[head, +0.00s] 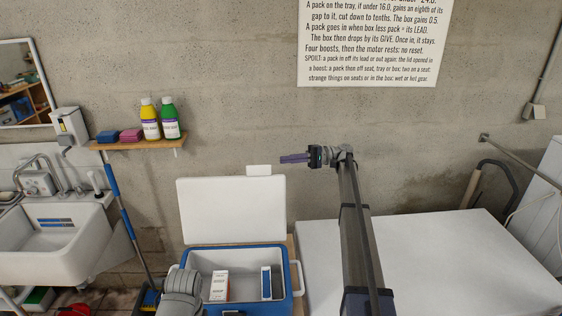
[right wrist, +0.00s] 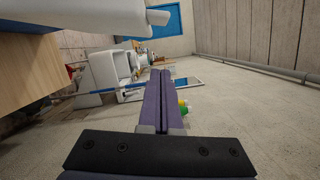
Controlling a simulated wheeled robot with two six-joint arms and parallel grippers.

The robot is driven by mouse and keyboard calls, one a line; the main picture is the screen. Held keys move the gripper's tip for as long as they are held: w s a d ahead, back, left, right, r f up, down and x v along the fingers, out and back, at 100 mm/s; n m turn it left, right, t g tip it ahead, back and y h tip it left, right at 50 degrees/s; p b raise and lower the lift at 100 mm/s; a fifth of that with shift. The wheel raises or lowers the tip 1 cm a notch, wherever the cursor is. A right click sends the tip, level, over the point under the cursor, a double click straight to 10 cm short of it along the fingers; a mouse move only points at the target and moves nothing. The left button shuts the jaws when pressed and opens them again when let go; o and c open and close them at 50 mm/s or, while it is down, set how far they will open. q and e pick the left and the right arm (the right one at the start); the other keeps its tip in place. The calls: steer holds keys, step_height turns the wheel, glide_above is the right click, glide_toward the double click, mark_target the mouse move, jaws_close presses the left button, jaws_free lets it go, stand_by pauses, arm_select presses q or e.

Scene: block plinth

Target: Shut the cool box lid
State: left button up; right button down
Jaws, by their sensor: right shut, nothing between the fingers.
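The blue cool box (head: 292,283) stands open at the bottom middle of the head view. Its white lid (head: 230,212) stands upright at the back, with a small white tab (head: 258,170) on its top edge. Inside are a white-and-red carton (head: 219,286) and a white-and-blue pack (head: 266,283). My right gripper (head: 282,159) is shut and empty, pointing left, just above and right of the tab, apparently apart from it. Its closed purple fingers also show in the right wrist view (right wrist: 160,75), with a white edge, probably the lid's (right wrist: 90,17), above. My left gripper's fingers are not visible.
A white worktop (head: 430,265) lies to the right, under my right arm. A sink (head: 65,238), a broom (head: 122,205) and a wooden shelf (head: 140,144) with two bottles are at the left. The concrete wall is close behind the lid.

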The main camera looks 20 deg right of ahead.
steer(key=s+a+r+p, duration=0.1)
steer(key=s+a, duration=0.2)
steer(key=a, duration=0.6)
steer(key=shift+s+a+r, duration=0.15)
steer(key=shift+r, duration=0.05)
